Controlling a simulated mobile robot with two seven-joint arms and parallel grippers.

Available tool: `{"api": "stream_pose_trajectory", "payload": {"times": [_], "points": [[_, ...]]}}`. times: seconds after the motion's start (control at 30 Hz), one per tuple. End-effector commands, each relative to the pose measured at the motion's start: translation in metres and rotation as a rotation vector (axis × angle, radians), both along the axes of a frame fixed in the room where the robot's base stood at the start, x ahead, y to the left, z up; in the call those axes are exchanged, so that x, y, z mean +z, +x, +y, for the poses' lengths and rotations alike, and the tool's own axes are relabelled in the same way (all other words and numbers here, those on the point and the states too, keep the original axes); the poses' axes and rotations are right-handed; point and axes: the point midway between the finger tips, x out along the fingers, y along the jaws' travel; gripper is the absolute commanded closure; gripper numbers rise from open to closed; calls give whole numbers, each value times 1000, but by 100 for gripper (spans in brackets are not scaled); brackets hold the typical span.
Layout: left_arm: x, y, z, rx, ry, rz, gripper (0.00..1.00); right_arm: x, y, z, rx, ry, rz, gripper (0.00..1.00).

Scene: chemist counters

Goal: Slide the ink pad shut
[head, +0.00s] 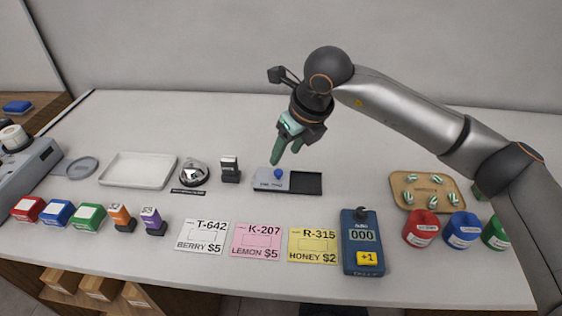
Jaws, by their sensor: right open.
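The ink pad (305,183) is a low dark tray with a grey sliding lid (265,180). The lid sits over its left part and bears a blue knob (278,173). The right part of the tray lies uncovered and looks black. My right gripper (287,158) is open, its green fingers pointing down just above and near the blue knob. I cannot tell whether a fingertip touches the knob. My left gripper is not in view.
A bell (194,173) and a small black stamp (230,170) stand left of the pad. Several price cards, including a pink one (257,241), lie in front. A blue counter device (361,255) stands front right. The counter behind the pad is clear.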

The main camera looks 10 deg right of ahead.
Motion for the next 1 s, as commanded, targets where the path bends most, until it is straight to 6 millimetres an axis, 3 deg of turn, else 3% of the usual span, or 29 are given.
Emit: {"api": "stream_pose_trajectory", "payload": {"times": [0.1, 0.3, 0.73, 0.87, 1.0], "points": [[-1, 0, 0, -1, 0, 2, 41, 23, -8, -4, 0, 1, -4, 44], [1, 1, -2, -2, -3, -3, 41, 45, -16, -9, 0, 0, -1, 44], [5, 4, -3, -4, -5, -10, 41, 52, -18, -10, 0, 1, 0, 44], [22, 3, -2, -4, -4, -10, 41, 71, -18, -10, 0, 1, 0, 44], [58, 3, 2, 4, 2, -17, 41, 111, -18, -10, 0, 1, 0, 44]]}}
